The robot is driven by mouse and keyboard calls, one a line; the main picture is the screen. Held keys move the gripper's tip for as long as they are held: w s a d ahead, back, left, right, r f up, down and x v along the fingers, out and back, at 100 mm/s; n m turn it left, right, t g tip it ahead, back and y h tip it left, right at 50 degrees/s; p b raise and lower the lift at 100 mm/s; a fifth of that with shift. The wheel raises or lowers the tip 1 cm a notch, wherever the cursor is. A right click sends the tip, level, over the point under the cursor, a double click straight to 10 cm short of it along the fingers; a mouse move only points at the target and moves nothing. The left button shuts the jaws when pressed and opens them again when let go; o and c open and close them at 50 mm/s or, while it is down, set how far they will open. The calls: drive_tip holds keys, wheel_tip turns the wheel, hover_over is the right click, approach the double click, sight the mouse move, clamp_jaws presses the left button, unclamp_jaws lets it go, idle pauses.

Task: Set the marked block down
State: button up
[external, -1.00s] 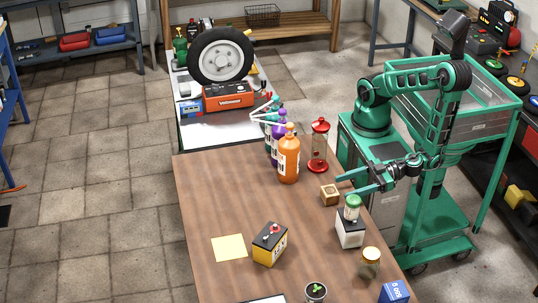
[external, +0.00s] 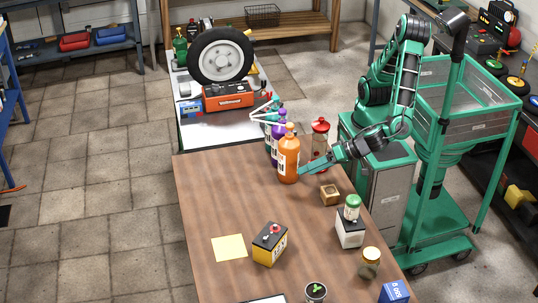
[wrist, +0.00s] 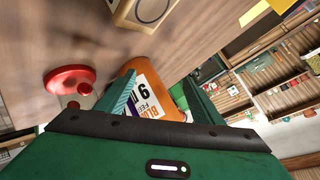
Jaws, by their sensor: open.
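The marked block (external: 329,195), a small wooden cube, rests on the brown table. It also shows at the top of the wrist view (wrist: 146,10), with a dark ring on one face. My gripper (external: 306,169) is away from the block, beside the orange bottle (external: 289,158). In the wrist view the two green fingers of my gripper (wrist: 160,98) are apart, with the labelled orange bottle (wrist: 143,78) showing between them. I cannot tell whether the fingers touch the bottle. No block is between them.
A red-lidded jar (external: 320,145) stands just behind my gripper. Purple and teal bottles stand close behind the orange one. A white box with a green-capped jar (external: 352,207) is near the block. A yellow note (external: 229,247) and a battery (external: 270,244) lie nearer. The table's left middle is clear.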

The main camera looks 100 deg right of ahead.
sight(330, 190)
drive_tip(key=m+g+y, duration=0.1)
drive_tip(key=g, duration=0.1)
drive_tip(key=w+d+f+m+g, duration=0.1)
drive_tip(key=m+g, duration=0.1)
drive_tip(key=shift+d+y, duration=0.15)
drive_tip(key=shift+y, duration=0.25)
drive_tip(key=shift+s+a+f+m+g+y, duration=0.15)
drive_tip(key=shift+s+a+f+g+y, duration=0.1)
drive_tip(key=shift+s+g+y, duration=0.15)
drive_tip(key=shift+s+a+f+m+g+y, duration=0.2)
drive_tip(key=shift+s+g+y, duration=0.1)
drive_tip(key=shift+s+g, duration=0.1)
drive_tip(key=s, duration=0.1)
drive_tip(key=s+a+r+g+y, duration=0.1)
drive_tip(key=s+a+g+y, duration=0.1)
drive_tip(key=shift+r, duration=0.4)
wheel_tip(330, 190, up, 5)
drive_tip(key=a+m+g+y, duration=0.1)
drive_tip(key=a+g+y, duration=0.1)
drive_tip(key=g+y, duration=0.1)
drive_tip(key=x, duration=0.5)
drive_tip(key=shift+s+a+f, duration=0.1)
drive_tip(key=shift+s+f, duration=0.15)
drive_tip(key=shift+s, duration=0.05)
drive_tip(key=shift+d+x, duration=0.1)
drive_tip(key=shift+x, duration=1.3)
drive_tip(key=shift+d+x, duration=0.15)
drive_tip(key=shift+x, duration=1.2)
drive_tip(key=c, duration=1.3)
drive_tip(key=shift+o, duration=0.2)
